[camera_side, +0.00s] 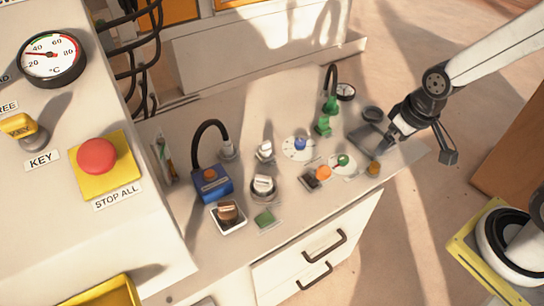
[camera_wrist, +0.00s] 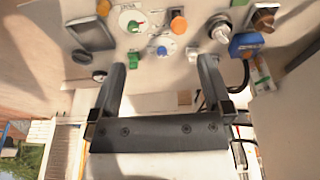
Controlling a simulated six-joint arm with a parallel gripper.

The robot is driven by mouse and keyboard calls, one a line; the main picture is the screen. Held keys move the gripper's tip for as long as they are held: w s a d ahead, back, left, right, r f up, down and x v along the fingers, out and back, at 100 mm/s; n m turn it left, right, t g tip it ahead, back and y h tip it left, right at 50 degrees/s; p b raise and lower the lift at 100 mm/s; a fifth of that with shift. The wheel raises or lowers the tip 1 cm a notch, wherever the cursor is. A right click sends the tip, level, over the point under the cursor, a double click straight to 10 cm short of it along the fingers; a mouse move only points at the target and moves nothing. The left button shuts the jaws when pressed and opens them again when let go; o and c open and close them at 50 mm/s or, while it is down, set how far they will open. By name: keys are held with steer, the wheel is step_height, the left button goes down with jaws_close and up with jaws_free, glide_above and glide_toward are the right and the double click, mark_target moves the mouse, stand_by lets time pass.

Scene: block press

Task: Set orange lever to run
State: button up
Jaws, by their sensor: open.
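Two small orange controls stand on the white worktop. One (camera_side: 323,173) is a rounded orange handle beside a dark square base; it also shows in the wrist view (camera_wrist: 178,22). The other (camera_side: 374,167) is a smaller amber piece near the worktop's right edge, seen at the top left of the wrist view (camera_wrist: 103,7). I cannot tell which is the orange lever, nor read a run mark. My gripper (camera_side: 384,147) is open and empty above the right end of the worktop, close to the amber piece. Its two fingers (camera_wrist: 163,64) are spread apart in the wrist view.
A dial with a blue knob (camera_side: 300,145) and one with a green knob (camera_side: 342,160) lie near the orange handle. A blue box (camera_side: 211,184) with a black cable stands left. A green upright fitting (camera_side: 324,124) stands behind. The red stop button (camera_side: 97,156) is far left.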

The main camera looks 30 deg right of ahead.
steer(key=shift+c, duration=0.3)
steer(key=n+t+y, duration=0.2)
steer(key=t, duration=0.5)
glide_above(323, 172)
steer(key=s+d, duration=0.3)
steer(key=d, duration=0.2)
step_height(323, 172, down, 16)
steer(key=s+f+t, duration=0.1)
steer(key=s+a+f+t+y, duration=0.1)
steer(key=s+f+t+y, duration=0.1)
steer(key=f, duration=0.1)
steer(key=shift+a, duration=0.4)
steer(key=shift+x, duration=3.85)
